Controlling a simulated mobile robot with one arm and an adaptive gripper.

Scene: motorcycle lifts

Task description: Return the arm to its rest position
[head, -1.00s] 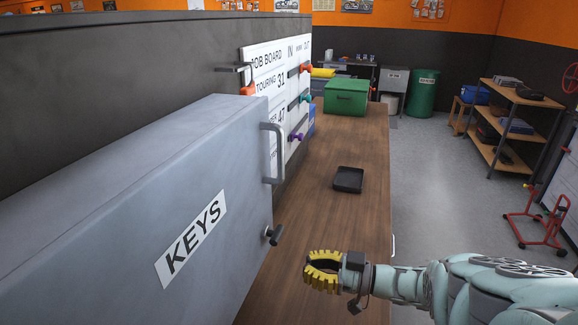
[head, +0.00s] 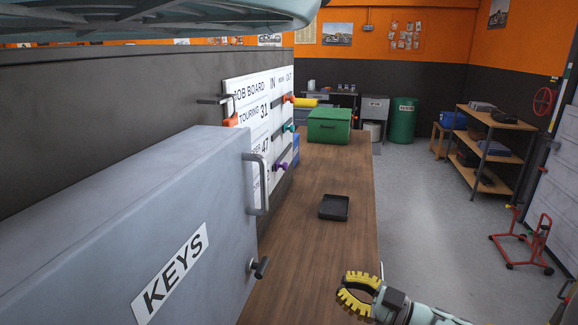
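My gripper (head: 343,284), with yellow ribbed fingers, is at the lower right, over the front edge of the wooden bench (head: 315,245). Its fingers look spread with a gap between the tips, and nothing shows between them. My pale arm (head: 425,315) runs from it to the bottom edge, with most of it out of view. The gripper is apart from the grey key cabinet (head: 150,215), to the right of its door knob.
A black tray (head: 334,207) and a green box (head: 329,126) are on the bench. A job board (head: 255,110) with coloured knobs is on the dark wall. Grey floor (head: 425,210) is clear right of the bench. A red stand (head: 525,245) and shelves (head: 490,150) are farther right.

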